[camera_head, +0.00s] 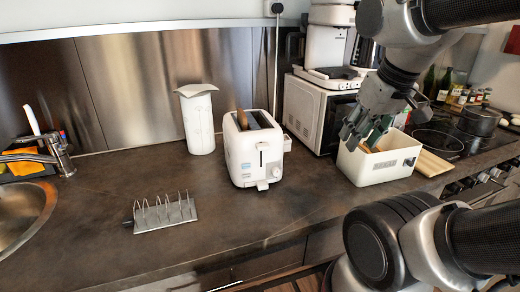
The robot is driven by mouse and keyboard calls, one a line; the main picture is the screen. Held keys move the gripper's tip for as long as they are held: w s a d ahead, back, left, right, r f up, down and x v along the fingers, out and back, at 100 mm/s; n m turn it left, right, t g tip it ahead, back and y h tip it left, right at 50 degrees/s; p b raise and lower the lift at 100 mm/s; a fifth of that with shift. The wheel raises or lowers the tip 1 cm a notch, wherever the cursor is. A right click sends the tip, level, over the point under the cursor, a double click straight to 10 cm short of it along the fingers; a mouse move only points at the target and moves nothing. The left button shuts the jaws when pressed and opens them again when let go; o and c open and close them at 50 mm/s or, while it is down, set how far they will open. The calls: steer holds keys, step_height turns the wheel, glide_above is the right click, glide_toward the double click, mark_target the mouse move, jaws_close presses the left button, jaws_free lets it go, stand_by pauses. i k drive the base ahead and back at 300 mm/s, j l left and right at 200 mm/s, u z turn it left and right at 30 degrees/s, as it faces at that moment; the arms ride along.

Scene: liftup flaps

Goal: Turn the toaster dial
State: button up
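A white toaster (250,153) stands upright on the dark counter, with a slice of bread (242,119) sticking out of its slot. Its front faces me and to the right, with a lever slot and a small round dial (276,172) low on that face. My gripper (350,136) hangs at the right, above and in front of a white box, clear of the toaster and to its right. Its fingers point down and to the left. They are dark and small, and I cannot tell how far apart they are.
A white box (376,168) stands right of the toaster. A metal toast rack (163,214) lies to the front left. A paper roll (197,122) stands behind, left of the toaster. A sink (22,215) is far left, a stove (440,140) right. Counter in front of the toaster is clear.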

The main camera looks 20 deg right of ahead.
mark_target(275, 171)
steer(key=j, duration=0.65)
steer(key=k+j, duration=0.15)
steer(key=j, duration=1.2)
steer(key=k+z, duration=0.05)
